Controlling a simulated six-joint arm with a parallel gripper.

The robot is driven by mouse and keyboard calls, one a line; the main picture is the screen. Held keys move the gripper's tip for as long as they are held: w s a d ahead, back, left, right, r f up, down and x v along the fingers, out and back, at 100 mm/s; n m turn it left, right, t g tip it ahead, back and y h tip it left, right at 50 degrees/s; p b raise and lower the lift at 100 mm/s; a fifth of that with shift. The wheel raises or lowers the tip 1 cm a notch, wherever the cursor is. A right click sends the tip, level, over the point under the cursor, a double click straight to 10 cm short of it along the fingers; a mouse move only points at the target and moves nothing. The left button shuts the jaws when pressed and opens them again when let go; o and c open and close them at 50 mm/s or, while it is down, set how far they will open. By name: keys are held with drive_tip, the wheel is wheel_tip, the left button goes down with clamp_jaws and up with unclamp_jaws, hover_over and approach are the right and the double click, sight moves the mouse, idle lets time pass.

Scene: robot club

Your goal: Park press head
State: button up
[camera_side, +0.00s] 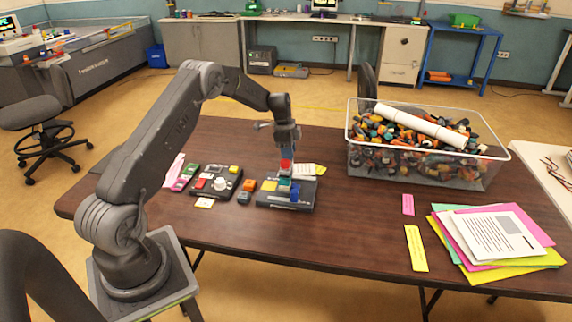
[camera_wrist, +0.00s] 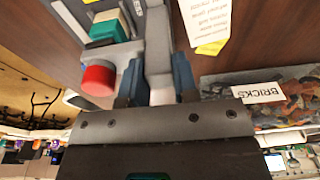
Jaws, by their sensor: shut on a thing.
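My gripper (camera_side: 287,150) points down over the dark press station (camera_side: 270,205) near the middle of the table. In the wrist view its two blue-grey fingers (camera_wrist: 158,82) are shut on a light grey piece, which I take to be the press head (camera_wrist: 158,48). A red round part (camera_wrist: 98,80) sits beside the left finger; red also shows just below my gripper in the side view (camera_side: 286,164). A teal block with a pale top (camera_wrist: 104,30) lies beyond it. The station carries yellow (camera_side: 269,186) and blue (camera_side: 295,192) pieces. The lower contact is hidden.
A panel with a white knob (camera_side: 221,184) stands left of the station. Orange (camera_side: 249,185) and dark teal (camera_side: 244,198) blocks lie between them. A clear bin of bricks (camera_side: 400,170) stands at the back right. Papers (camera_side: 500,235) lie right; the table's middle front is clear.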

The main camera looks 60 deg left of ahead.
drive_tip(key=w+d, duration=0.5)
idle(1.2)
drive_tip(key=o, duration=0.5)
drive_tip(key=shift+r, duration=3)
